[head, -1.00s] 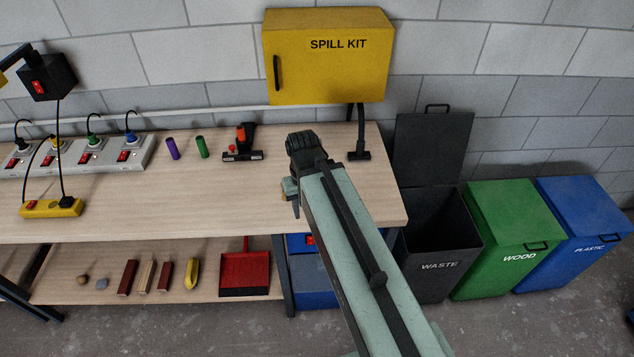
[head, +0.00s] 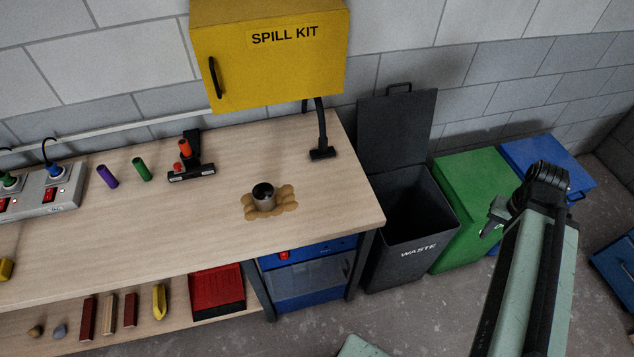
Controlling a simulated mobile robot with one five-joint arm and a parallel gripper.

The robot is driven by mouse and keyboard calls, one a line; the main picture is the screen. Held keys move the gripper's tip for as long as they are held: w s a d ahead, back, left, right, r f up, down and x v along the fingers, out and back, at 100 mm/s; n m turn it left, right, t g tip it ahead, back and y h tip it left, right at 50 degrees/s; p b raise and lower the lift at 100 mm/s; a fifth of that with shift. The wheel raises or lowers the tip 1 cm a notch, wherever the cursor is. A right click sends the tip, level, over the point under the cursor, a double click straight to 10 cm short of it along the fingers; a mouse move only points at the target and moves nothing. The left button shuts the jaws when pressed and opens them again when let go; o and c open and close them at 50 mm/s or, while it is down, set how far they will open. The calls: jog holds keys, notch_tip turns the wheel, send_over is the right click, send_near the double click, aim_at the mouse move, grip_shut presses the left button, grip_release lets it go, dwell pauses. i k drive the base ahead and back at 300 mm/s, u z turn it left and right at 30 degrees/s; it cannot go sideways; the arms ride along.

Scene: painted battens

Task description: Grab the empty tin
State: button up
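A small tin (head: 264,196) with a dark top or opening stands upright on the right part of the workbench. I cannot tell from here what is inside the tin. My gripper (head: 492,216) is at the right, in front of the green bin and well apart from the tin. Its fingers are small and partly hidden by my arm, so I cannot see whether they are open.
The workbench (head: 213,231) has clear room left of the tin. A yellow spill kit cabinet (head: 268,60) hangs behind. A black lamp-like stand (head: 322,152) is at the back edge. An open waste bin (head: 408,236), a green bin (head: 470,195) and a blue bin (head: 545,160) stand right.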

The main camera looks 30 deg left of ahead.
aim_at(260, 189)
jog(key=z, duration=0.15)
jog(key=k, duration=1.1)
jog(key=u, duration=2.5)
jog(key=i, duration=1)
